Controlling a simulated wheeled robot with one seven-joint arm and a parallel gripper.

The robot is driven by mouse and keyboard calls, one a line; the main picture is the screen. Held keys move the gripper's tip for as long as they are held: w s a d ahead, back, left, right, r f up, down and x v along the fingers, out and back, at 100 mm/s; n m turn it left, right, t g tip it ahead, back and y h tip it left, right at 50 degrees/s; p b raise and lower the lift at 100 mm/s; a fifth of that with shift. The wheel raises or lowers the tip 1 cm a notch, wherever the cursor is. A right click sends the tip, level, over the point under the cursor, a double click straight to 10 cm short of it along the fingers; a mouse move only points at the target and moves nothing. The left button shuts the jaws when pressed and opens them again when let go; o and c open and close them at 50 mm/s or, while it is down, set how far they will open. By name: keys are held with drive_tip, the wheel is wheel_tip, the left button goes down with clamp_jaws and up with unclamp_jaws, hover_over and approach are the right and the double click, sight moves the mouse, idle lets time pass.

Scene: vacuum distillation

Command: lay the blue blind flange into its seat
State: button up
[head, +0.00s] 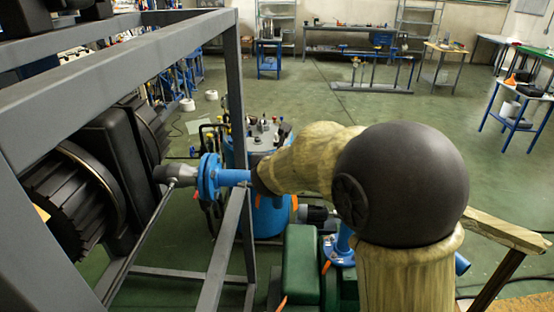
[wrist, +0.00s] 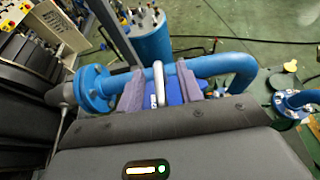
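My gripper (wrist: 170,72) reaches over a blue horizontal pipe (wrist: 225,62) in the wrist view; two pale metal fingertips stand a small way apart. Dark blue material (wrist: 172,92) shows between and beside them, but I cannot tell if it is the blind flange or gripped. A blue bolted flange (wrist: 95,88) sits at the left end of the pipe, joined to a grey fitting; it also shows in the head view (head: 208,177). Another blue flanged pipe end (wrist: 297,101) stands at the right. In the head view my arm hides the gripper.
A grey steel frame (head: 236,100) stands close on the left, around black ribbed machinery (head: 75,195). A blue vessel (wrist: 151,38) with several top fittings stands behind the pipe. A green machine housing (head: 301,265) is below my arm. Open green floor lies beyond.

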drive_tip(key=b+v, duration=0.1)
drive_tip(key=v, duration=1.6)
drive_tip(key=shift+s+r, duration=0.2)
drive_tip(key=s+d+f+m+g, duration=0.5)
drive_tip(key=d+f+m, duration=0.4)
drive_tip(key=m, duration=0.8)
drive_tip(key=s+d+f+m+g, duration=0.5)
drive_tip(key=d+f+m, duration=0.4)
drive_tip(key=f+m, duration=0.5)
drive_tip(key=s+m, duration=0.1)
drive_tip(key=m, duration=0.3)
drive_tip(key=shift+f+m+g, duration=0.25)
drive_tip(key=shift+m+g, duration=0.05)
drive_tip(key=shift+g, duration=0.1)
